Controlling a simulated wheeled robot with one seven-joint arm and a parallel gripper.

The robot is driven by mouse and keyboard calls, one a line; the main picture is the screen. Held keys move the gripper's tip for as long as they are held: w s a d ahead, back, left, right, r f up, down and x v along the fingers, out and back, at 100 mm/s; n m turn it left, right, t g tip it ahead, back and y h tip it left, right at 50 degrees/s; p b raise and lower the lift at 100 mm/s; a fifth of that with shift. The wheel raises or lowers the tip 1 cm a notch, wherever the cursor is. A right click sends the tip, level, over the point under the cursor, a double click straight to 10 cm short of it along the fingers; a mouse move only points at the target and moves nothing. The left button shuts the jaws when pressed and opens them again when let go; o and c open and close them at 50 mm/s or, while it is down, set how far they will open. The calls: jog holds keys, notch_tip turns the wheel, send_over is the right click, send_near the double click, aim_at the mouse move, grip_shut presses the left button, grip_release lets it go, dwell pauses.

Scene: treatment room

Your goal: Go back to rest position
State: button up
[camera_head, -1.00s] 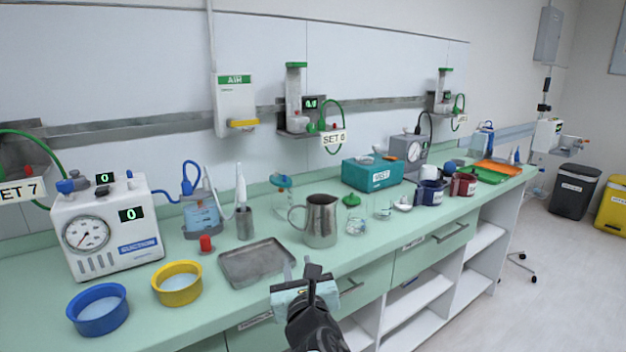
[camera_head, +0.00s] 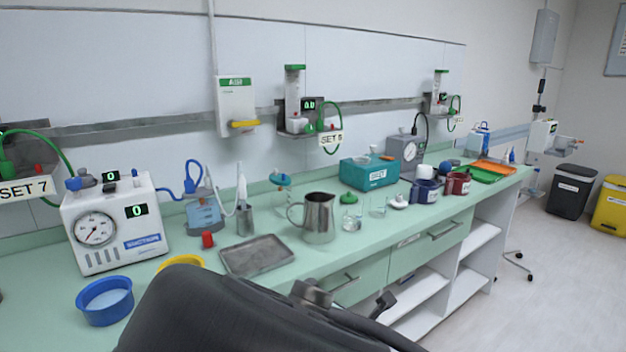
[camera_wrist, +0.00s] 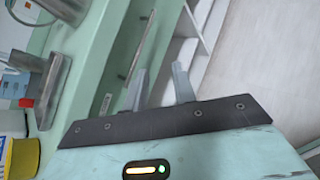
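My gripper shows in the wrist view (camera_wrist: 160,88) with its two fingers apart and nothing between them. It hangs in front of the counter's drawer fronts and the floor. The green counter (camera_head: 30,275) runs along the wall from the lower left to the far right.
Near my arm are a blue bowl (camera_head: 105,302), a partly hidden yellow bowl (camera_head: 181,262), a metal tray (camera_head: 257,257) and a steel jug (camera_head: 319,218). A suction unit (camera_head: 112,225) stands at left. Bins (camera_head: 570,190) stand beyond.

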jog(key=s+d+m+g+y, duration=0.1)
jog(key=s+m+g+y, duration=0.1)
jog(key=s+m+g, duration=0.9)
jog(key=s+d+r+m, duration=0.2)
jog(key=s+r+m, duration=0.3)
jog(key=s+r, duration=0.3)
jog(key=s+d+r+m+p, duration=0.1)
jog(key=s+d+r+m, duration=0.2)
jog(key=s+r+m, duration=0.2)
jog(key=s+r, duration=0.3)
jog(key=s, duration=0.1)
jog(key=shift+d+r+g+p, duration=0.25)
jog(key=shift+g+p, duration=0.05)
